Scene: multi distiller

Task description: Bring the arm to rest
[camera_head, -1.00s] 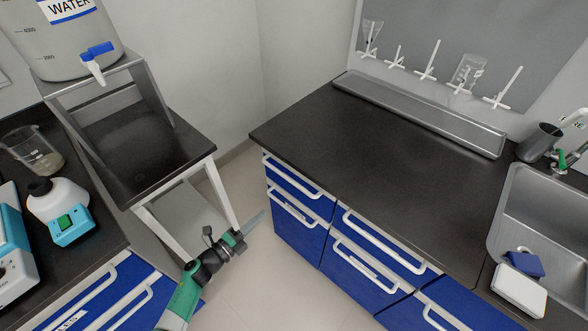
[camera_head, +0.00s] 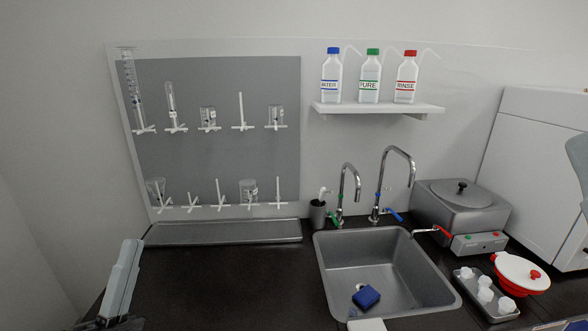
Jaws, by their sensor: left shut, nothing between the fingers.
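My left gripper (camera_head: 124,281) is in the lower left of the head view, over the left end of the dark counter (camera_head: 215,285). Its grey fingers point up in the picture and are closed together, with nothing between them. It is apart from the metal drain tray (camera_head: 222,233) and the pegboard (camera_head: 215,163). I do not see my right gripper.
A steel sink (camera_head: 330,270) with a blue sponge (camera_head: 366,297) lies right of centre. A water bath (camera_head: 462,207), a red-and-white bowl (camera_head: 520,272) and a small tray (camera_head: 480,301) stand right. Wash bottles line a shelf (camera_head: 385,108). The counter left of the sink is clear.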

